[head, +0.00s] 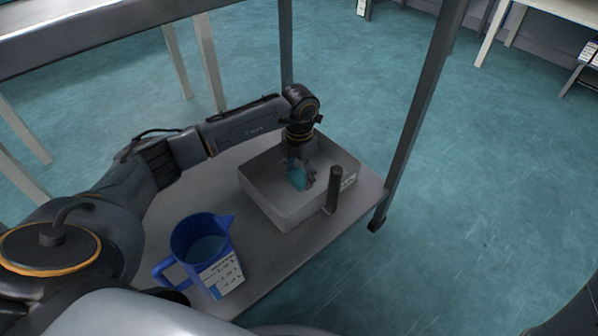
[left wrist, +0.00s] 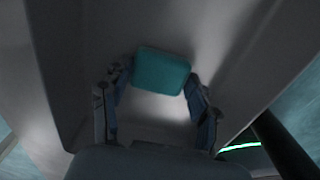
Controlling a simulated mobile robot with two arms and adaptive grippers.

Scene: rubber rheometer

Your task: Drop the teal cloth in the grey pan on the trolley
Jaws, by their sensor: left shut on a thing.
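The grey pan (head: 277,213) stands on the lower shelf of the trolley (head: 173,207). My left gripper (head: 300,178) points down inside the pan, between its walls. It is shut on the teal cloth (head: 296,179), which shows between the fingers. In the left wrist view the cloth (left wrist: 161,71) is a teal block between the two fingertips (left wrist: 157,80), with the pan's pale floor and walls around it. I cannot tell whether the cloth touches the pan floor. My right gripper is not in view.
A blue jug (head: 205,250) with a white label stands on the shelf left of the pan. A short dark post (head: 333,189) rises at the pan's front right side. Trolley uprights (head: 422,108) and the upper shelf (head: 100,27) frame the arm.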

